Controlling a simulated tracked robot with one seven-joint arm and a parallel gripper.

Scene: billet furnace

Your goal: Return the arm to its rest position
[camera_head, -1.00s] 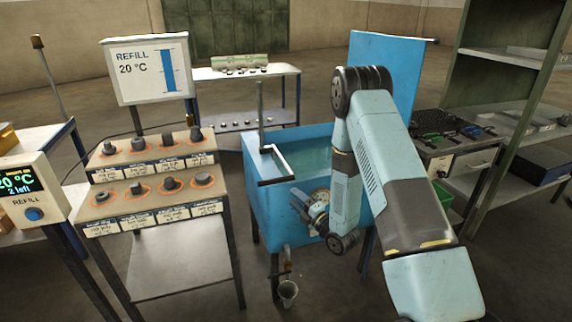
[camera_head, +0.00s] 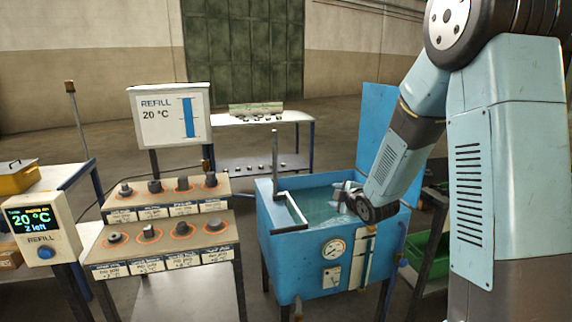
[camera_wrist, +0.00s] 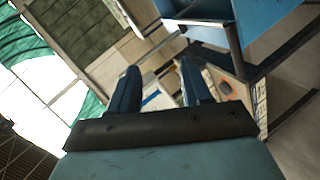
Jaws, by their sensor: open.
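My gripper (camera_head: 345,192) is at the end of my arm, over the blue tank (camera_head: 300,275), near its water surface and right of its middle. The lower arm link hides part of it in the head view. In the wrist view, my gripper (camera_wrist: 162,90) shows two dark blue fingers apart with nothing between them. The wrist view is steeply tilted. Part of the blue tank (camera_wrist: 262,30) shows there at the upper right.
A stepped rack (camera_head: 170,232) with dark parts in orange rings stands left of the tank. A REFILL sign (camera_head: 170,117) and a display box (camera_head: 38,228) reading 20 °C are at the left. A green crate (camera_head: 428,256) is right of the tank. Open floor lies behind.

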